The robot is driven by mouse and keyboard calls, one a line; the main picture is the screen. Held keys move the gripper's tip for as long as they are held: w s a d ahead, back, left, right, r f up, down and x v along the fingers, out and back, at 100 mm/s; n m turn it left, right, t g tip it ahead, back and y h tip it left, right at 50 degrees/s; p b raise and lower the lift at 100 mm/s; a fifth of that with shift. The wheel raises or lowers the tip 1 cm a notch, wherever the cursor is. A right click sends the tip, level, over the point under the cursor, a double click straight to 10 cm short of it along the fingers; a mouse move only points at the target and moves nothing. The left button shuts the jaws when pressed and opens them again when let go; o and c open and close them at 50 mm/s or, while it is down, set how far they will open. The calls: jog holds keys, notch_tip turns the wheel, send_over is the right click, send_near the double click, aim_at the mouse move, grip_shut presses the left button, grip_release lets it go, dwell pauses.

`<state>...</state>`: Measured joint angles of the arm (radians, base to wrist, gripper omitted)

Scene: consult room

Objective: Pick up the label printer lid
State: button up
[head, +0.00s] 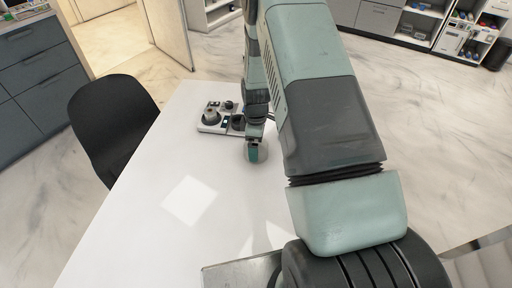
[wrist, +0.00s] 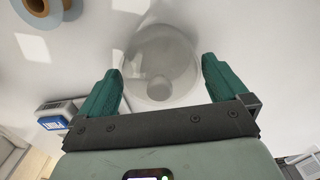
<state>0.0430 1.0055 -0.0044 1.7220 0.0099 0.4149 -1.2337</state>
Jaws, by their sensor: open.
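A clear round lid-like piece with a small raised knob (wrist: 158,88) lies on the white tabletop in the wrist view. It looks like the label printer lid, though its clear body makes its outline faint. My gripper (wrist: 162,82) is open, with one green finger on each side of the piece; I cannot tell whether either finger touches it. In the head view my gripper (head: 255,153) points down close to the table, and the lid is hard to make out there.
A white device with dark knobs (head: 211,117) stands just left of my gripper. In the wrist view a box with a blue label (wrist: 55,121) and a brown-cored roll (wrist: 37,6) lie to the left. The near table (head: 140,225) is clear. A black chair (head: 110,120) stands left.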

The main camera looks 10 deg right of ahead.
jog(key=shift+f, duration=0.75)
jog(key=c, duration=0.7)
jog(key=shift+r, duration=0.1)
jog(key=r, duration=0.9)
jog(key=shift+w+r, duration=0.1)
jog(key=shift+w, duration=0.1)
jog(key=w+a+n, duration=0.2)
jog(key=w+a, duration=0.4)
jog(key=w, duration=0.6)
jog(key=r+n, duration=0.2)
send_over(210, 110)
jog(key=shift+s+d, duration=0.25)
jog(key=shift+d, duration=0.1)
jog(key=shift+w+a, duration=0.15)
jog(key=shift+a, duration=0.2)
jog(key=shift+f, duration=3.15)
